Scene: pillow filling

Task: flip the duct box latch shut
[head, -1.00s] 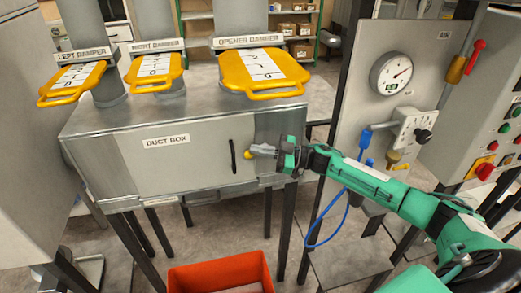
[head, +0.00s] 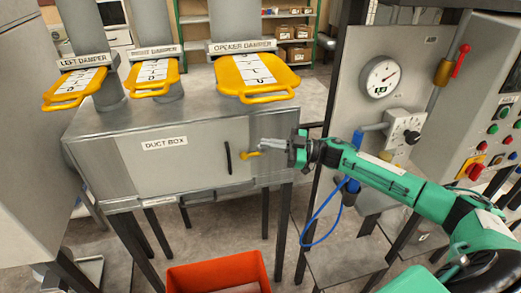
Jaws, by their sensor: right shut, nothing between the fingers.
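The duct box (head: 190,165) is a grey metal cabinet with a labelled front door and a black vertical handle (head: 228,158). A small yellow latch (head: 250,155) sits just right of that handle and lies roughly level, its rounded end to the left. My right gripper (head: 263,142) is shut and empty, pointing left at the right part of the box front. Its fingertips are just above and right of the latch; I cannot tell whether they touch it. My left gripper is out of view.
Yellow damper plates (head: 258,75) jut out above the box. An orange bin (head: 218,275) stands on the floor in front. At the right are a gauge panel (head: 385,45) with a blue hose (head: 325,225) and a button panel (head: 500,100).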

